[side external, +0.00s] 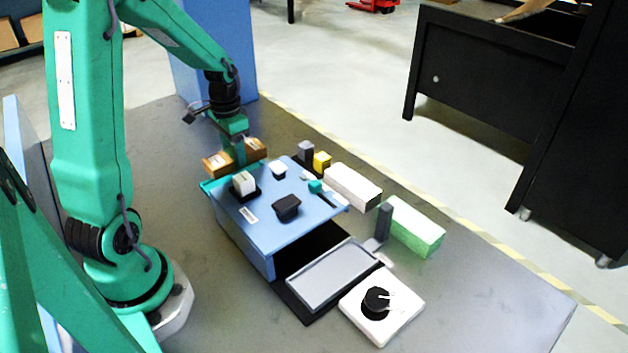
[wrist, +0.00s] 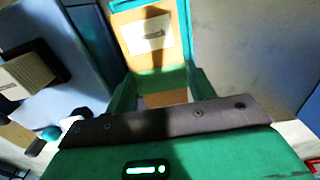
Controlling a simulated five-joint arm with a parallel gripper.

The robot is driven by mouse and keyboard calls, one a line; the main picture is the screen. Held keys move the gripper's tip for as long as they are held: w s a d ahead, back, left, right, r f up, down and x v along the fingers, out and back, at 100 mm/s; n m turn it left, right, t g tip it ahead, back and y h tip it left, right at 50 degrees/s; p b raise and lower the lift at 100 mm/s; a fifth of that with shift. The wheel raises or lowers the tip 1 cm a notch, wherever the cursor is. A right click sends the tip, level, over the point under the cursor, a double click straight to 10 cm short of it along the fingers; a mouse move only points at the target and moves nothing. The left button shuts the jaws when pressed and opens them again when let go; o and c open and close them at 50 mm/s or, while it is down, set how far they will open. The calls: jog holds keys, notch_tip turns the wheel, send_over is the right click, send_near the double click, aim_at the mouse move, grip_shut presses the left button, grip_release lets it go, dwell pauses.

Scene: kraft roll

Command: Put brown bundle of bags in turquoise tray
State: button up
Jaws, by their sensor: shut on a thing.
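The brown bundle of bags (side external: 214,165) is held across its middle by my gripper (side external: 236,158), with its two ends sticking out on either side. In the wrist view the bundle (wrist: 149,61) has a white label and runs between the two green fingers of my gripper (wrist: 163,90). The turquoise tray (side external: 207,186) shows as a narrow edge just below the bundle, behind the blue box. Its rim also shows beside the bundle in the wrist view (wrist: 186,20). Most of the tray is hidden; I cannot tell whether the bundle touches it.
A blue box (side external: 268,222) stands close by, with a white block (side external: 243,184) and a black item (side external: 287,207) on top. A grey tray (side external: 327,275), a white unit with a black knob (side external: 377,300) and several small boxes lie around it. The right of the table is clear.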

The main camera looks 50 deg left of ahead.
jog(key=shift+f, duration=0.2)
jog(key=shift+f, duration=2.5)
jog(key=shift+f, duration=0.75)
dwell(1.2)
jog(key=o, duration=1.1)
jog(key=shift+r, duration=0.1)
jog(key=shift+r, duration=3.8)
jog(key=shift+d+r, duration=0.1)
